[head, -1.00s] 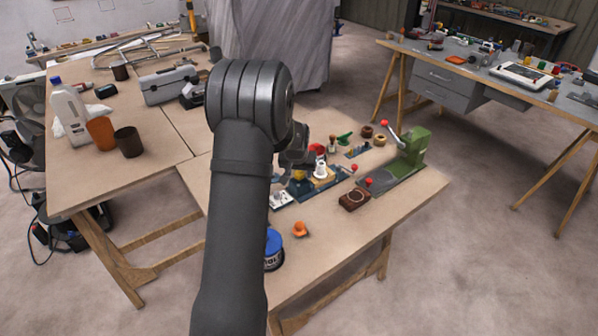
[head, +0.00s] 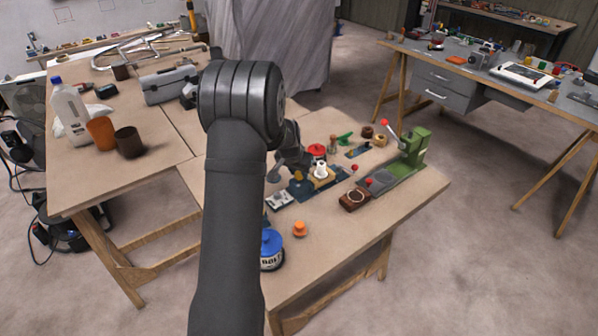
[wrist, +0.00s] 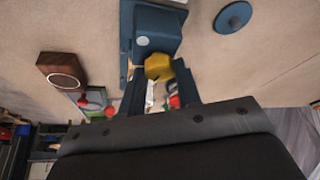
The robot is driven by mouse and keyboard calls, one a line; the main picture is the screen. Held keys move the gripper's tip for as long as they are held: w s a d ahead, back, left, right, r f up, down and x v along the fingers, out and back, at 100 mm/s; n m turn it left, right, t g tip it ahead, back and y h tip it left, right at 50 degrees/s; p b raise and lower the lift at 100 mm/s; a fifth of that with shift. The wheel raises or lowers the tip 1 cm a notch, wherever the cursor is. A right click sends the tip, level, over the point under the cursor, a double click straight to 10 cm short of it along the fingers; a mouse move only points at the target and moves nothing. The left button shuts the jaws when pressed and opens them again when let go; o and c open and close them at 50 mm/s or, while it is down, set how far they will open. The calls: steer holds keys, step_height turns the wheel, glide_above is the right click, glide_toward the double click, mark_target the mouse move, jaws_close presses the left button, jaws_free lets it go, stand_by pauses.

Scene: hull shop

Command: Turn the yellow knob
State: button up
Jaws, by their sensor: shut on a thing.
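The yellow knob (wrist: 158,67) is in the wrist view, a faceted knob at the front of a dark blue block (wrist: 157,30) with a pale round spot on it. My gripper (wrist: 157,72) has its two dark fingers on either side of the knob and is shut on it. How far the knob is turned cannot be told. In the head view my arm comes up from below and bends down to the bench, and my gripper is mostly hidden behind it. A small yellow spot there, beside the blue fixtures, is too small to read clearly.
Near my gripper in the head view are a green lever press (head: 412,150), a brown box (head: 354,198), an orange knob-like piece (head: 300,228) and a blue-lidded tin (head: 271,247). The bench's front right part is mostly bare.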

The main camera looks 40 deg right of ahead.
steer(key=m+g, duration=0.1)
steer(key=m, duration=0.2)
steer(key=shift+w+m+h, duration=0.15)
steer(key=shift+m+h, duration=0.15)
steer(key=shift+m, duration=0.1)
steer(key=m+g, duration=0.1)
steer(key=m, duration=0.2)
steer(key=shift+w+m+g, duration=0.1)
steer(key=shift+m+g, duration=0.2)
steer(key=shift+g, duration=0.1)
steer(key=m+g, duration=0.1)
steer(key=m, duration=0.2)
steer(key=m+g+y, duration=0.1)
steer(key=m, duration=0.2)
steer(key=shift+w, duration=0.15)
steer(key=m+y, duration=0.1)
steer(key=m, duration=0.2)
steer(key=m+g+y, duration=0.1)
steer(key=m, duration=0.2)
steer(key=shift+w+d+m+g, duration=0.1)
steer(key=shift+d+m+g, duration=0.1)
steer(key=shift+m+g, duration=0.15)
steer(key=m+y, duration=0.1)
steer(key=m, duration=0.2)
steer(key=m+y, duration=0.1)
steer(key=m, duration=0.2)
steer(key=shift+d+m+y, duration=0.2)
steer(key=shift+m+y, duration=0.05)
steer(key=shift+y, duration=0.15)
